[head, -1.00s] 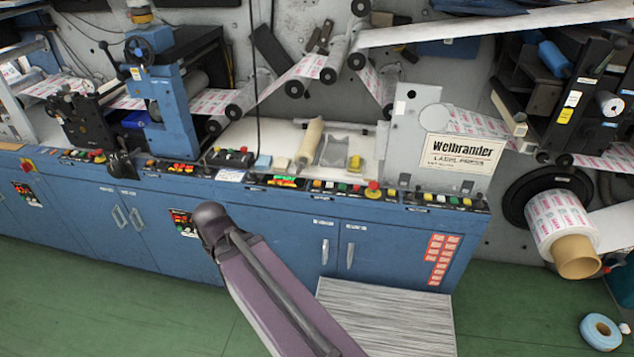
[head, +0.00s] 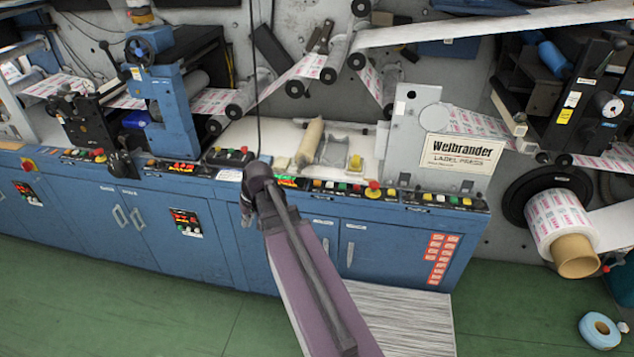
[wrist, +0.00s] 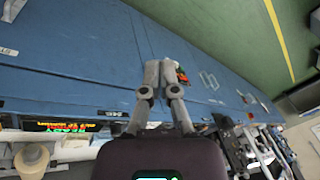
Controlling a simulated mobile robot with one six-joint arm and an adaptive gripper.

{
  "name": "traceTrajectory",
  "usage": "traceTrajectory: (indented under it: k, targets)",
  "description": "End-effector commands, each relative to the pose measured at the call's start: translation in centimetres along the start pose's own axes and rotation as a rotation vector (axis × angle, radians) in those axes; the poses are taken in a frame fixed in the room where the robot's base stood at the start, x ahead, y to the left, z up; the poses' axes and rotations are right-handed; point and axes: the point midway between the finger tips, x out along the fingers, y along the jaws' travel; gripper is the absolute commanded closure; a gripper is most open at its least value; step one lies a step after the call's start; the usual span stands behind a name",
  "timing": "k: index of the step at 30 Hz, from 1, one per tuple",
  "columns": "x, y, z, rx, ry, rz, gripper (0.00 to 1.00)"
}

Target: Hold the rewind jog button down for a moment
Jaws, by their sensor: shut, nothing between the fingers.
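Rows of coloured push buttons (head: 340,187) run along the front edge of the blue label press. Their labels are too small to read, so I cannot tell which is the rewind jog button. A red mushroom button (head: 373,188) stands among them. My gripper (head: 246,212) hangs in front of the blue cabinet, near the console edge, partly hidden by my arm. In the wrist view my gripper (wrist: 163,66) has its fingertips together and empty, with blue cabinet doors behind. No contact with a button shows.
A red and green lit display (wrist: 55,127) shows at lower left in the wrist view. A printed roll (head: 558,220) juts out at right. The green floor (head: 120,300) before the cabinets is largely clear.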

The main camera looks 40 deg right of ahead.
Motion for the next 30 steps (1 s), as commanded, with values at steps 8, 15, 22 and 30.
traceTrajectory:
  k: [8,15,22,30]
  targets:
    - [-2.6,8.1,-6.1,0.096,0.15,-0.093,1.0]
    - [-5.7,16.1,-10.0,0.175,0.297,-0.151,1.0]
    - [-8.9,23.6,-12.2,0.243,0.432,-0.183,1.0]
    - [-10.9,28.1,-12.9,0.281,0.513,-0.194,1.0]
